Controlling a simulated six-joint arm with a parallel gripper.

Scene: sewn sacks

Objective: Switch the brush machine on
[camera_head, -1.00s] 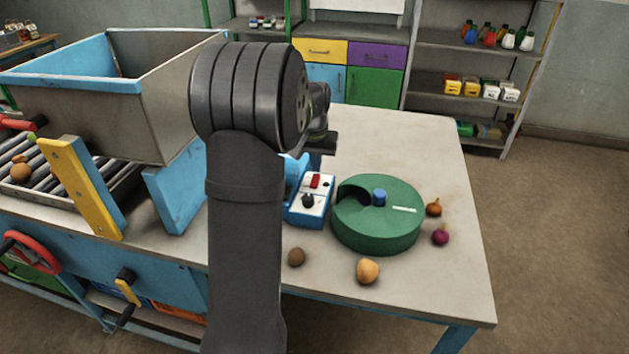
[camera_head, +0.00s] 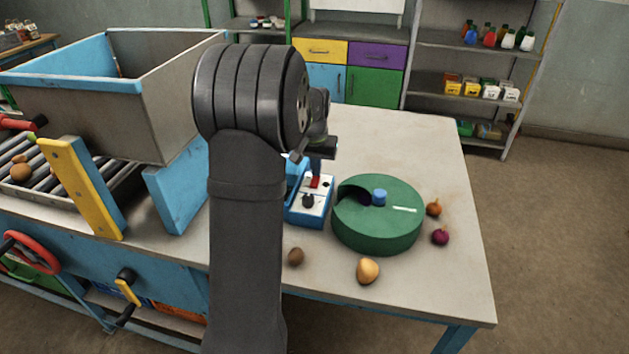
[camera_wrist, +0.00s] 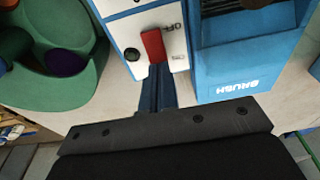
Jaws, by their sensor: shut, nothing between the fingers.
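The control box (camera_head: 307,208) is blue with a white top panel and stands left of the green drum. On its panel is a red switch (camera_head: 315,182), with a black knob nearer the front. In the wrist view the red switch (camera_wrist: 153,45) has the word OFF beside it. The blue brush machine (camera_wrist: 245,80), lettered BRUSH, stands right beside the panel there. My gripper (camera_head: 316,168) is shut and empty, pointing down at the switch. In the wrist view its dark blue fingertips (camera_wrist: 157,72) are at the switch's lower end; I cannot tell whether they touch.
The green drum (camera_head: 378,230) with a blue knob stands right of the box. Several onion-like vegetables lie around it, including a yellow one (camera_head: 368,270). A large hopper (camera_head: 170,110) and rollers are at the left.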

